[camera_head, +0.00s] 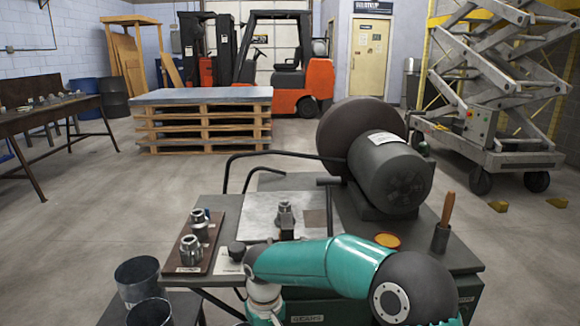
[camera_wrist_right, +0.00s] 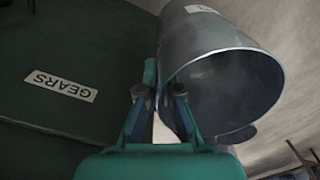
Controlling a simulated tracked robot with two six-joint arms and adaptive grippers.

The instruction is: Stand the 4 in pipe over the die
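A grey sheet-metal pipe (camera_wrist_right: 230,85) fills the right side of the right wrist view, its round open end facing the camera. My right gripper (camera_wrist_right: 160,92) is at its near rim, with the fingers apart. The pipe's near wall lies between or just beside the fingertips; firm contact cannot be told. In the head view my right gripper is low at the bottom edge, its fingers out of view. A metal die (camera_head: 286,217) stands on the machine's plate (camera_head: 258,212). Two open grey pipes (camera_head: 137,277) (camera_head: 150,313) stand at the lower left. My left gripper is not in view.
A brown board (camera_head: 183,254) with several metal fittings lies left of the die. The motor (camera_head: 390,172) rises behind it. A dark cup (camera_head: 440,238) with a wooden handle and an orange disc (camera_head: 387,240) sit to the right. In the wrist view the green cabinet (camera_wrist_right: 60,40) is close at left.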

